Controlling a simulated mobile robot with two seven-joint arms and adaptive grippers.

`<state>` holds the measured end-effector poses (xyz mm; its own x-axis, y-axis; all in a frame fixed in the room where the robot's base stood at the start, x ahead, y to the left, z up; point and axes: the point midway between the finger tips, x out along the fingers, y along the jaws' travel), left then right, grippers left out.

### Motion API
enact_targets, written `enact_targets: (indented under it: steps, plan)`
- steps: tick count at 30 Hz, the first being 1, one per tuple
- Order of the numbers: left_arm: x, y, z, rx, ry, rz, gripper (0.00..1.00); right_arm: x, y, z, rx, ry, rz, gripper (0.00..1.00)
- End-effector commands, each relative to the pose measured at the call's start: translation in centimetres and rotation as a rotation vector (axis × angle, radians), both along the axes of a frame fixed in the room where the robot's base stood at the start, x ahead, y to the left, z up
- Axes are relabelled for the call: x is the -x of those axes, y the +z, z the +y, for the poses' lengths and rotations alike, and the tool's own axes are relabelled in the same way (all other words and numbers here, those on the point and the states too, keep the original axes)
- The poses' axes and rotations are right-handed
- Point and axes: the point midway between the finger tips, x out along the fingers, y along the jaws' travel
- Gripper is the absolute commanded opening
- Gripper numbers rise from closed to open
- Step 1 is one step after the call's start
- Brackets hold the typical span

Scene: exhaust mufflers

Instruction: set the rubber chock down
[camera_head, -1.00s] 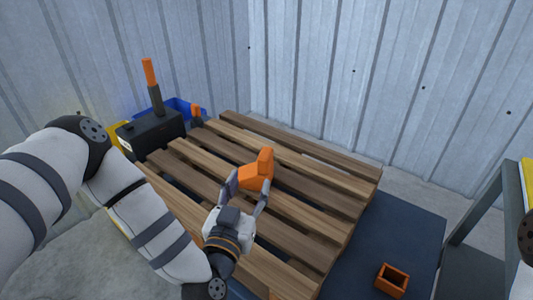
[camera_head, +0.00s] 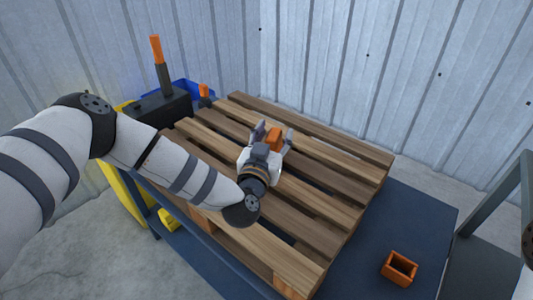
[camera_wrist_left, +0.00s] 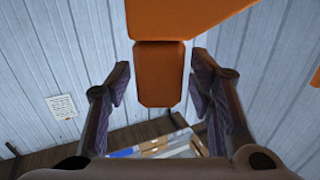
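The orange rubber chock (camera_head: 273,138) is between the fingers of my left gripper (camera_head: 272,137), over the far middle part of the slatted wooden pallet (camera_head: 290,245). In the left wrist view the chock (camera_wrist_left: 159,75) runs out of the top of the picture. Its narrower part sits between the two dark finger pads of the left gripper (camera_wrist_left: 160,90), which look close against its sides. Wall shows around and below the chock there, so it appears to be off the pallet. My right gripper is out of view.
The pallet lies on a dark blue tabletop (camera_head: 420,212). An open orange box (camera_head: 399,268) stands on it at the right. A black block with an orange-tipped post (camera_head: 157,60) and a blue bin (camera_head: 190,88) are at the back left. Corrugated walls (camera_head: 350,80) close off the back.

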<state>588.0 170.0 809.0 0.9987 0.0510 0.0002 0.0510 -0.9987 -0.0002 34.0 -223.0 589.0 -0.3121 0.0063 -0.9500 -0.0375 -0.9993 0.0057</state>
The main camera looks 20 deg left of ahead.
Motion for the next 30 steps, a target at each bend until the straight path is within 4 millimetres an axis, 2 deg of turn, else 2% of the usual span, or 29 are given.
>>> enact_targets:
  steps: [1,6,17,20,25,30]
  plan:
    - [0.0,0.0,0.0,0.0,0.0,-0.001,0.39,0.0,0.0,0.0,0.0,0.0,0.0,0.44]
    - [0.0,0.0,0.0,0.0,0.0,0.0,0.01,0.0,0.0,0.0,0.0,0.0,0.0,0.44]
    - [0.0,0.1,0.0,0.001,0.0,-0.002,0.0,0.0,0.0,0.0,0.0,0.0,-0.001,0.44]
    - [0.0,0.8,0.0,0.001,0.0,-0.004,0.0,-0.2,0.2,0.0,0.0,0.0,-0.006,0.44]
    - [0.0,4.2,-0.1,0.0,-0.001,-0.014,0.0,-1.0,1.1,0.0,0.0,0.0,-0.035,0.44]
    - [3.7,9.7,1.2,0.001,-0.002,-0.027,0.0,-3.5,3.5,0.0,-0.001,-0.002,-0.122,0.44]
